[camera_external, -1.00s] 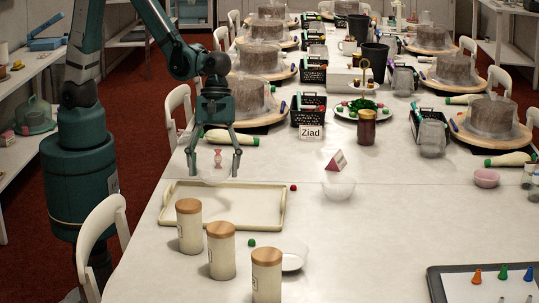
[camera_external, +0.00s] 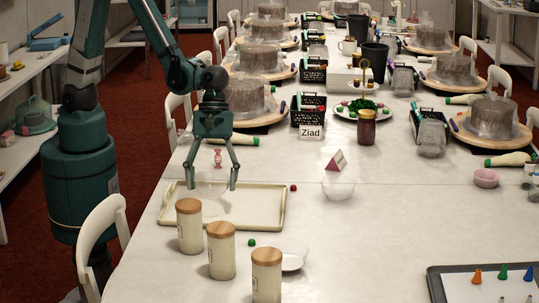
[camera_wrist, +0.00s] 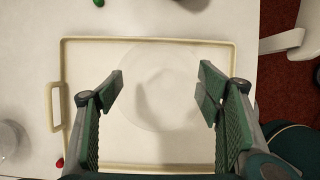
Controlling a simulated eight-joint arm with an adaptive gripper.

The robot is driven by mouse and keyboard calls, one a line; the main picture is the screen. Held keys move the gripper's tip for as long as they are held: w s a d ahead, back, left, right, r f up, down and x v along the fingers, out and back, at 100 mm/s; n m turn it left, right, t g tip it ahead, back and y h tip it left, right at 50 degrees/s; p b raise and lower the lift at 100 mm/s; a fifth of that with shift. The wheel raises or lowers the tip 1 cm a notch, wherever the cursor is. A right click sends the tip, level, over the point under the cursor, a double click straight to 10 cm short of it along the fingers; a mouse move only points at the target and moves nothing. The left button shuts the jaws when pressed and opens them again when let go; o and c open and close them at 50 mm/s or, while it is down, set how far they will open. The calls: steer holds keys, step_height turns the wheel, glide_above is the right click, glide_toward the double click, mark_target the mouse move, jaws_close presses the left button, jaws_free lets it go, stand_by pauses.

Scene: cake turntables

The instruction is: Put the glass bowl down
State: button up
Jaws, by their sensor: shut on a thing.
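The clear glass bowl (camera_external: 214,206) is faint against the cream tray (camera_external: 262,224). It shows as a pale circle in the wrist view (camera_wrist: 160,88), inside the tray's rim. My gripper (camera_external: 212,186) points down over the left half of the tray, with its fingers spread across the bowl's width and shut on it. The fingers also show in the wrist view (camera_wrist: 160,86) on either side of the bowl. I cannot tell whether the bowl's base touches the tray.
Several wooden-lidded canisters (camera_external: 221,252) stand in front of the tray. A second clear bowl (camera_external: 338,188) and a red ball (camera_external: 293,188) are to its right. A green ball (camera_external: 252,242) lies near a white-filled dish (camera_external: 292,262). A pink figure (camera_external: 218,158) stands behind the tray.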

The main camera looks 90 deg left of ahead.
steer(key=shift+f, duration=0.75)
steer(key=shift+f, duration=0.1)
steer(key=shift+f+b, duration=0.7)
steer(key=shift+f, duration=1.3)
steer(key=shift+f, duration=0.2)
steer(key=o, duration=0.9)
steer(key=shift+o, duration=0.2)
steer(key=shift+r, duration=0.2)
steer(key=shift+p+v, duration=1.5)
steer(key=shift+v, duration=4.55)
